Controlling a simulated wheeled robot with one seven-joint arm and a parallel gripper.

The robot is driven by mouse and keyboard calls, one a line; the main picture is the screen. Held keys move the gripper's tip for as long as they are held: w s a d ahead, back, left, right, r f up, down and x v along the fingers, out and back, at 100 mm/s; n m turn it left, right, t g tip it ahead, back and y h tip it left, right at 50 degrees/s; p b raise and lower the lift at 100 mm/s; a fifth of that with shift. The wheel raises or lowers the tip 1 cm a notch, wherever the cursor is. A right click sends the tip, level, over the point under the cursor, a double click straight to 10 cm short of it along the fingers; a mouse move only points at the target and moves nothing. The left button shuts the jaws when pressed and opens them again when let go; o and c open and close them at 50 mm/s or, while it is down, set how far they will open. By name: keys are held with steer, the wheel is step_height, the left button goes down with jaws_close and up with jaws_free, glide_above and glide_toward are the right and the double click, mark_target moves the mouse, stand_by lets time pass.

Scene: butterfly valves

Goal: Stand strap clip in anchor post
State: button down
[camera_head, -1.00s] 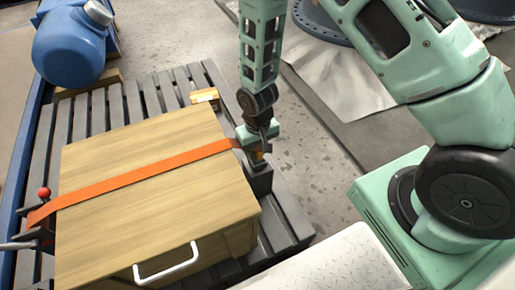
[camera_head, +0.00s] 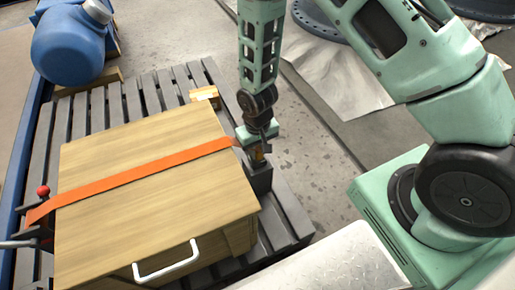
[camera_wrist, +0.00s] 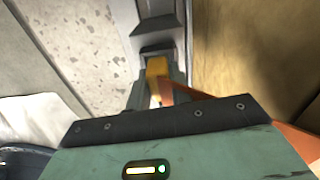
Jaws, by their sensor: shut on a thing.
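My gripper (camera_head: 259,150) points down at the right edge of the wooden crate, shut on the small yellow strap clip (camera_head: 258,155). In the wrist view the clip (camera_wrist: 157,67) shows between my fingertips (camera_wrist: 158,82). The dark grey anchor post (camera_head: 260,180) stands beside the crate, directly below the clip. In the wrist view the post (camera_wrist: 155,48) lies just beyond the clip. The clip is at the post's top; I cannot tell how deep it sits. The orange strap (camera_head: 140,178) runs from the clip side across the crate lid.
The wooden crate (camera_head: 150,210), with a white handle (camera_head: 167,264), stands on a grey slatted pallet (camera_head: 290,215). A red-knobbed tensioner (camera_head: 43,191) is at the strap's left end.

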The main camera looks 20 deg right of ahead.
steer(key=c, duration=1.2)
jaws_free()
steer(key=shift+o, duration=0.2)
step_height(320, 180, up, 18)
steer(key=f+p, duration=0.1)
steer(key=p, duration=0.5)
steer(key=s+a+r+n, duration=0.3)
steer(key=s+r, duration=0.6)
steer(key=s, duration=0.1)
steer(key=s+a+r+n, duration=0.3)
steer(key=s+r+n, duration=0.1)
steer(key=s+r, duration=0.5)
step_height(320, 180, up, 28)
steer(key=s+p, duration=0.1)
steer(key=p, duration=2.7)
steer(key=shift+a+r+y, duration=0.15)
steer(key=shift+y, duration=0.15)
